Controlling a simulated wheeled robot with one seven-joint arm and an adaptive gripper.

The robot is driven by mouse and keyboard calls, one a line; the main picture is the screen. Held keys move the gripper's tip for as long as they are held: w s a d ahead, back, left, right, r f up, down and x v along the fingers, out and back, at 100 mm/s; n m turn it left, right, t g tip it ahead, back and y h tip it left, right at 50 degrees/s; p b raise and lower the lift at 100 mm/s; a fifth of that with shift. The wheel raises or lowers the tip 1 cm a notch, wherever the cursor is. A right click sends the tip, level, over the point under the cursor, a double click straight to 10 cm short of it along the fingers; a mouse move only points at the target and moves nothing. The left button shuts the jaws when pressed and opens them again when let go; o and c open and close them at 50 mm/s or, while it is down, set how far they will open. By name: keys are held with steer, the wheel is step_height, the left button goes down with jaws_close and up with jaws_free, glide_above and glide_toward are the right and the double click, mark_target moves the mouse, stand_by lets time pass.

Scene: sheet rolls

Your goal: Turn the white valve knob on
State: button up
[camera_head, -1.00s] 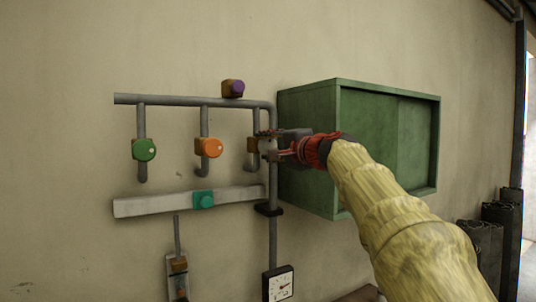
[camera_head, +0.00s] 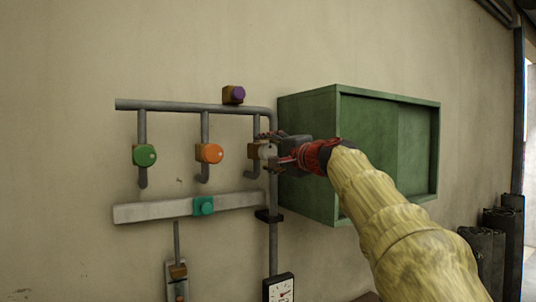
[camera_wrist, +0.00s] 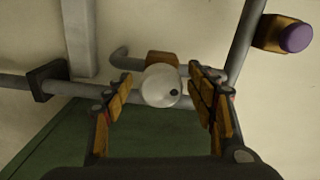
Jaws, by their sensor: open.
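My gripper (camera_wrist: 165,95) is open, with one finger on each side of the knob in the wrist view. Gaps show between the knob and both fingers. In the head view my gripper (camera_head: 275,148) reaches in from the right; whether it touches the knob cannot be told there.
A green knob (camera_head: 144,155) and an orange knob (camera_head: 210,153) hang from the same grey pipe (camera_head: 180,103). A purple knob (camera_head: 238,94) sits above it, a teal knob (camera_head: 204,205) below. A green cabinet (camera_head: 310,185) stands close beside my gripper. A gauge (camera_head: 280,289) is lower down.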

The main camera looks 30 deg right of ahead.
steer(key=s, duration=1.2)
steer(key=shift+d, duration=0.2)
steer(key=shift+f, duration=0.1)
